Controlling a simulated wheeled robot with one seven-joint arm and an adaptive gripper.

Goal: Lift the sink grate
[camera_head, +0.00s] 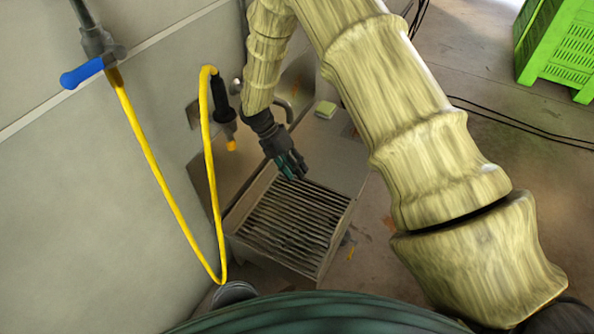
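The sink grate (290,222) is a dark grey set of parallel bars. It lies in the top of a metal sink (232,218) that stands against the wall. My gripper (292,172) is over the far edge of the grate, with its dark teal fingers pointing down toward the bars. The view is too small to tell whether the fingers touch the grate or how far apart they are. My arm comes down from the top of the picture and hides part of the area behind the sink.
A yellow hose (150,150) hangs in a loop left of the sink, below a blue-handled valve (82,73). A black spray nozzle (220,100) hangs by the wall. A green crate (560,45) stands far right.

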